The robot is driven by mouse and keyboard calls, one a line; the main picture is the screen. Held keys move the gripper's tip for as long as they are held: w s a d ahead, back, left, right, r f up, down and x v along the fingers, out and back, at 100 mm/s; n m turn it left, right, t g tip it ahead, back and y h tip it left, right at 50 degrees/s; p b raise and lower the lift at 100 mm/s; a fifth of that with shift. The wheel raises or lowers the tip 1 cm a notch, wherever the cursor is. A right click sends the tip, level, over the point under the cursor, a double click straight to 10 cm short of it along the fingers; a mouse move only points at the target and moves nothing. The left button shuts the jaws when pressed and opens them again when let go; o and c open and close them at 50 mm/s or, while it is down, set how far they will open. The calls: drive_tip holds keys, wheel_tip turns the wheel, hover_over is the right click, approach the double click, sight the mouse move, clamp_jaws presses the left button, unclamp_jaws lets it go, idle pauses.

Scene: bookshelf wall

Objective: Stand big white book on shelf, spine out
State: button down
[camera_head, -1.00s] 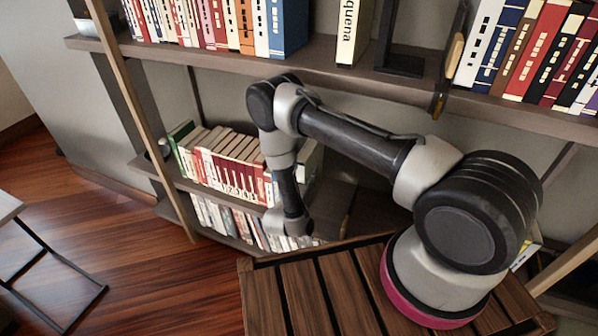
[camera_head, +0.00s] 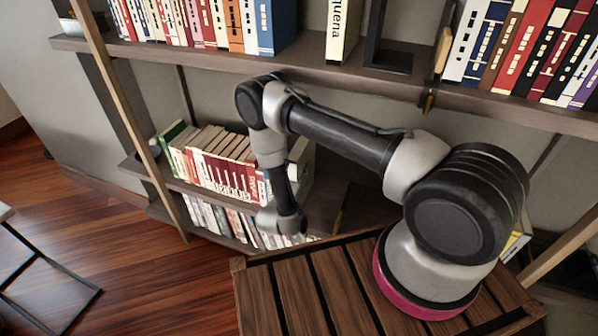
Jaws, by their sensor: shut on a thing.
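A tall cream-white book (camera_head: 343,28) stands upright on the upper shelf (camera_head: 310,66), with dark lettering on its spine facing me. I cannot tell whether it is the task's book. Another pale book (camera_head: 301,152) stands at the right end of the row on the lower shelf, partly behind my arm. My arm reaches left and then down, its wrist in front of the lower book rows. My gripper's fingers are hidden below the wrist, past the edge of the slatted wooden top, so anything between them is hidden too.
Book rows fill the upper shelf at left (camera_head: 190,22) and right (camera_head: 530,48). A black stand (camera_head: 390,58) is beside the cream book. Red and white books (camera_head: 215,160) fill the lower left, with bare shelf (camera_head: 325,200) to their right. Open floor (camera_head: 130,265) lies left.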

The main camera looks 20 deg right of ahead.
drive_tip(key=c, duration=0.9)
unclamp_jaws()
drive_tip(key=v, duration=1.2)
